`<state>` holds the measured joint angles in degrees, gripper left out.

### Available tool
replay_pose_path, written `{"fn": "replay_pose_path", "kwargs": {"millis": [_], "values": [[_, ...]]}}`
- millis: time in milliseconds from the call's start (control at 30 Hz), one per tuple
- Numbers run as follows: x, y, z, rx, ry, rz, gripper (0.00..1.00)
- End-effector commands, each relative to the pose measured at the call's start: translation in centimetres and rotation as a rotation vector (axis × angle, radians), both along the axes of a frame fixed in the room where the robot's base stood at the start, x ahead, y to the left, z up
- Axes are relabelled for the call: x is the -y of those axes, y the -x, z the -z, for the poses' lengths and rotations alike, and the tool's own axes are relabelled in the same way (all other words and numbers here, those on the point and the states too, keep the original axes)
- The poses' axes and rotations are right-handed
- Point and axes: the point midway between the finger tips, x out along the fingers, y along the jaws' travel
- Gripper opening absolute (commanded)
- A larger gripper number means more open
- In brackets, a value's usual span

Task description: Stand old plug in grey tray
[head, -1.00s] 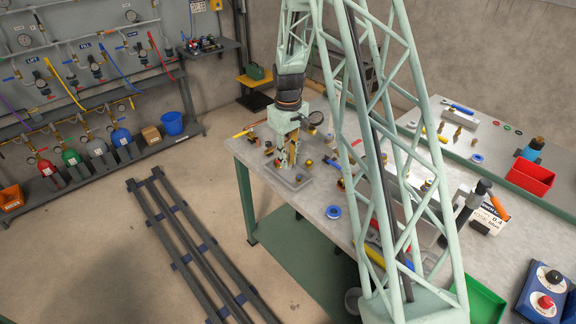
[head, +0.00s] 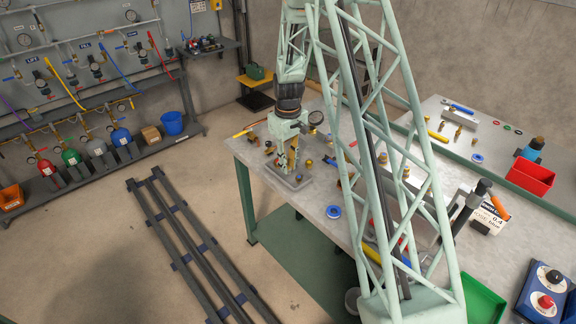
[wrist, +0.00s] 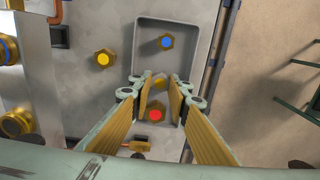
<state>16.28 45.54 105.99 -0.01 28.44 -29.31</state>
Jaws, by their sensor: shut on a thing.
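The grey tray (head: 300,186) lies at the left end of the workbench; the wrist view shows its raised rim (wrist: 206,60). My gripper (head: 290,168) points down over the tray. I cannot tell whether this plug touches the tray floor. A blue-topped brass plug (wrist: 167,42) stands in the tray beyond the fingertips. A red-topped plug (wrist: 156,114) shows between the fingers, nearer the camera.
A yellow-topped brass plug (wrist: 103,58) stands on the bench left of the tray. Brass fittings (wrist: 15,124) lie further left. The bench edge is close on the tray's right in the wrist view. A blue ring (head: 333,212) lies on the bench.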

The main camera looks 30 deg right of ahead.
Motion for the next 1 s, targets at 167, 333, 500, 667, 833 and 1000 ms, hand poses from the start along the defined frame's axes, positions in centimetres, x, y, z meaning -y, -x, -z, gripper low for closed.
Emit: {"fn": "replay_pose_path", "kwargs": {"millis": [167,333,500,667,833,1000], "values": [[0.00,0.00,-0.03,0.000,0.000,0.000,0.00],[-0.01,0.01,0.19,0.000,0.000,0.000,0.00],[-0.01,0.01,0.28,0.000,0.000,0.000,0.23],[-0.01,0.01,0.27,0.000,0.000,0.000,0.30],[-0.01,0.02,0.27,0.000,0.000,0.000,0.30],[-0.01,0.01,0.10,0.000,0.000,0.000,0.30]]}}
